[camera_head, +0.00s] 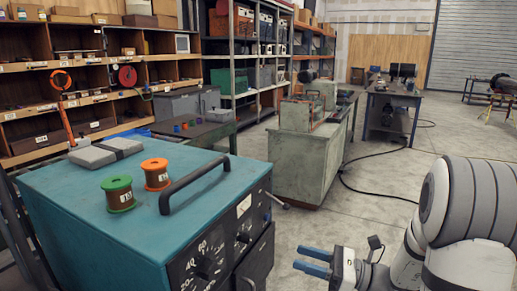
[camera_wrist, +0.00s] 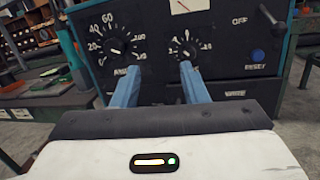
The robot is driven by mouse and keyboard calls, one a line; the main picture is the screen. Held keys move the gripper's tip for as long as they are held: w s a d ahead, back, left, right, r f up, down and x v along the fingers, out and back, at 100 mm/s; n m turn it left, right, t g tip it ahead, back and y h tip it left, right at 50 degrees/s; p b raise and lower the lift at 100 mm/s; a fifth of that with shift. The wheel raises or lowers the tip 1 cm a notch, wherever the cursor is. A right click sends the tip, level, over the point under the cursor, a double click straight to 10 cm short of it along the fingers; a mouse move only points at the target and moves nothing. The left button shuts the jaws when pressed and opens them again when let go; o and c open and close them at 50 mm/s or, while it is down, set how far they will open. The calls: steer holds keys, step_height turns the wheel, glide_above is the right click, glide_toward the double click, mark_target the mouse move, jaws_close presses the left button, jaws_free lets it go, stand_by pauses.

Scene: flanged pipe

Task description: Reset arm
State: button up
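My gripper (camera_head: 314,262) is in the lower right of the head view, with two blue fingers held apart and nothing between them. In the wrist view its open fingers (camera_wrist: 156,85) point toward the black front panel (camera_wrist: 225,75) of a teal machine. The panel carries two dials, a meter, a switch and a blue reset button. In the head view the teal machine (camera_head: 75,205) fills the lower left, and my gripper is to the right of it, apart from it. My white and grey arm comes in from the right edge.
A green spool (camera_head: 118,194), an orange spool (camera_head: 155,174) and a grey case (camera_head: 106,151) stand on the machine's top beside a black handle (camera_head: 195,183). A pale green cabinet (camera_head: 300,160) stands behind. Concrete floor (camera_head: 350,215) is clear between the cabinet and my arm.

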steer(key=s+a+f+n+g+h+p, duration=0.1)
steer(key=s+a+n+g+h, duration=0.25)
steer(key=s+n, duration=0.3)
steer(key=s+a+n+g+h+p, duration=0.1)
steer(key=s+a+n+g+h, duration=0.1)
steer(key=s+n+g+h, duration=0.4)
steer(key=s+d+r+n+t+h+p, duration=0.1)
steer(key=s+d+r+n+t+h, duration=0.2)
steer(key=d+n+t+h, duration=0.3)
steer(key=d+n+h, duration=0.3)
steer(key=n, duration=0.1)
steer(key=shift+d+p, duration=0.2)
steer(key=shift+p, duration=0.2)
steer(key=shift+s, duration=0.15)
